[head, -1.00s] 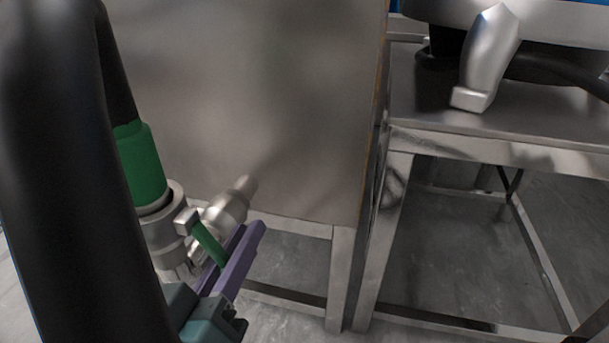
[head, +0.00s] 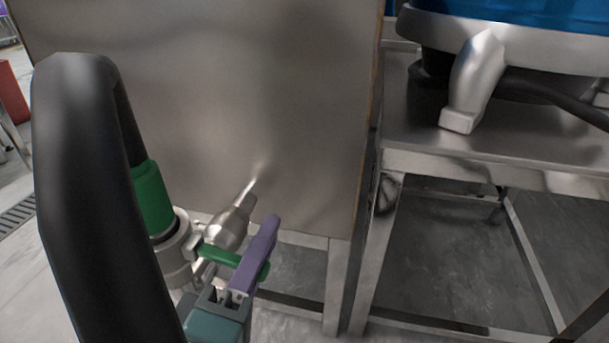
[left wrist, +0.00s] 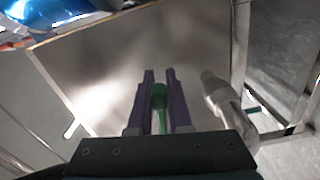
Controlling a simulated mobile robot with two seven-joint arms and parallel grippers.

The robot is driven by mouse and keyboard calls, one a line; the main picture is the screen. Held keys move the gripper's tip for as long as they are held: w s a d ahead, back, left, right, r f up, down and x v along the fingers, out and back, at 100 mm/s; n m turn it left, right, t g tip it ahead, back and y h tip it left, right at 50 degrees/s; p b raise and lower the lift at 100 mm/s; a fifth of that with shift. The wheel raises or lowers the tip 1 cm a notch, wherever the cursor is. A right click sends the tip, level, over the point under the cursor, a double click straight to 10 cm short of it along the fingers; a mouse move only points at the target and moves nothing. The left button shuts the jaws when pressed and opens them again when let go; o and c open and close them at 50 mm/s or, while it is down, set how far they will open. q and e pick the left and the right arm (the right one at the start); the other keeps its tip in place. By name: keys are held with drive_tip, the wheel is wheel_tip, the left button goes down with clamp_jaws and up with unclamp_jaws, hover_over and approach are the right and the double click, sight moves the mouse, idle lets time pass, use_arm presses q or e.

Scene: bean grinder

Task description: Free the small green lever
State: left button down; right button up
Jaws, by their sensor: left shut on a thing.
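The small green lever (head: 222,256) sticks out from a metal valve fitting (head: 178,262) at the lower left of the head view. My left gripper (head: 260,248), with purple fingers, is shut on the lever's outer end. In the left wrist view, the lever (left wrist: 160,98) stands between the two purple fingers (left wrist: 160,92). The lever's base and part of the second finger are hidden in the head view. My right gripper is out of view.
A steel cabinet (head: 200,90) stands behind the valve. A steel table (head: 480,162) with a blue-topped machine (head: 470,70) stands to the right.

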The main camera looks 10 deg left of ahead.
use_arm(q)
drive_tip(key=shift+r+n, duration=0.55)
drive_tip(key=shift+n, duration=0.35)
drive_tip(key=shift+p, duration=0.3)
drive_tip(key=c, duration=1.1)
unclamp_jaws()
drive_tip(key=s+p, duration=0.2)
drive_tip(key=s, duration=0.8)
drive_tip(key=shift+a, duration=0.15)
